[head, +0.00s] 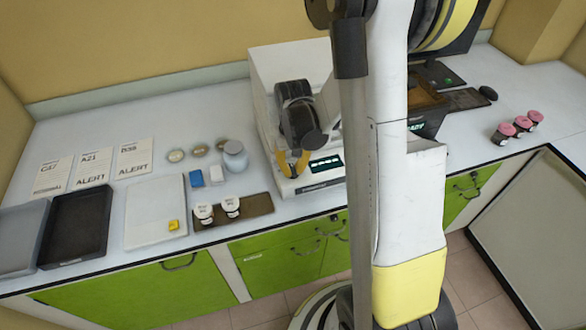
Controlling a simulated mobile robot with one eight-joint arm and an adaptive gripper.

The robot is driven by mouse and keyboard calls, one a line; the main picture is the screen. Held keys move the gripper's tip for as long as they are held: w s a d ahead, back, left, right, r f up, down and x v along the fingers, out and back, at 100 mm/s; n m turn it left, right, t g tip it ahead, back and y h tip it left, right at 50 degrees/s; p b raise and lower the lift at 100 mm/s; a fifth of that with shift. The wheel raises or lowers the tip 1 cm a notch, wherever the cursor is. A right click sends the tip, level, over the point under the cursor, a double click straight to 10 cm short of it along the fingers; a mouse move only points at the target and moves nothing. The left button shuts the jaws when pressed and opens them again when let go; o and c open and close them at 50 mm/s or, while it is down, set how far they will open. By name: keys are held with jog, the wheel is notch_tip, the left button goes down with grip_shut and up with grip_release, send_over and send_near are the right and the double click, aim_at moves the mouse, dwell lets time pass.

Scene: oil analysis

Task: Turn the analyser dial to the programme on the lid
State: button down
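The white analyser (272,68) stands on the bench at the centre, with a small dark display (326,166) showing green characters on its front. My gripper (292,168) is in front of the analyser, left of the display, its yellow fingers pointing down. The fingers look a little apart, but their tips are too small to tell whether they are shut on anything. I cannot make out the dial; my gripper and arm cover part of the analyser's front. Two small jars with white lids (204,211) (231,203) stand at the bench's front; their lid markings are too small to read.
Three pink-lidded jars (524,123) stand at the right. A pale jar (235,156) stands near the analyser. My arm blocks the centre right.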

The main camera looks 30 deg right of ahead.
jog(key=shift+m, duration=0.3)
jog(key=m+b, duration=0.2)
jog(key=m, duration=0.3)
jog(key=shift+a+m, duration=0.1)
jog(key=shift+m, duration=0.2)
jog(key=m+b, duration=0.1)
jog(key=m, duration=0.4)
jog(key=shift+w, duration=0.1)
jog(key=shift+m, duration=0.4)
jog(key=c, duration=1.5)
grip_release()
jog(key=shift+o, duration=0.2)
